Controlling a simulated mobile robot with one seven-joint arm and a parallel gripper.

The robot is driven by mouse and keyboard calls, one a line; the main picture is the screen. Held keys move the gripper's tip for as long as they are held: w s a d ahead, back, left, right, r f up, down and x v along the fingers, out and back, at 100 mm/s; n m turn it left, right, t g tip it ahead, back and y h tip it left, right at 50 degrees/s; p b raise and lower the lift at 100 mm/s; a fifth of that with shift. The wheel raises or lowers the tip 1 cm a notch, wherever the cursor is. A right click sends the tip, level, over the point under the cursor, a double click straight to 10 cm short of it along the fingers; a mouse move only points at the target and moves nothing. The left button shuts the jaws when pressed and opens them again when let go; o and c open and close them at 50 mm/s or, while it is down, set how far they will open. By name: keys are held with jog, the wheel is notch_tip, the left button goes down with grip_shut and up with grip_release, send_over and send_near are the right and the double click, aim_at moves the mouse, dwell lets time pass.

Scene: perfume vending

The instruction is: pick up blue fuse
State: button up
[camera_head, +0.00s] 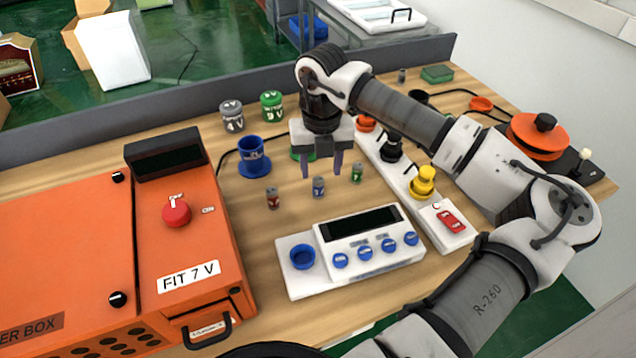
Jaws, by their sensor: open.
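The blue fuse (318,187) is a small cylinder standing upright on the wooden table, between a red fuse (272,198) on its left and a green fuse (357,173) on its right. My gripper (321,172) points down with its two purple-grey fingers apart. The gripper is open and empty. I cannot tell from this one view how far the fingertips are above or behind the fuse.
A white device with blue knobs (350,250) stands in front of the fuses. An orange box (190,235) is at the left. A blue holder (253,160) and grey and green canisters stand behind. A white power strip (412,187) with plugs lies right.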

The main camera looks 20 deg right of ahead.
aim_at(318, 180)
jog(key=f, duration=0.1)
jog(key=f+p, duration=0.1)
jog(key=f, duration=0.1)
jog(key=f+p, duration=0.1)
jog(key=shift+a+f, duration=0.25)
jog(key=shift+a, duration=0.05)
jog(key=shift+f, duration=0.6)
jog(key=c, duration=1)
grip_shut()
jog(key=shift+r, duration=0.1)
notch_tip(318, 180, up, 20)
jog(key=b, duration=0.3)
jog(key=shift+b, duration=0.4)
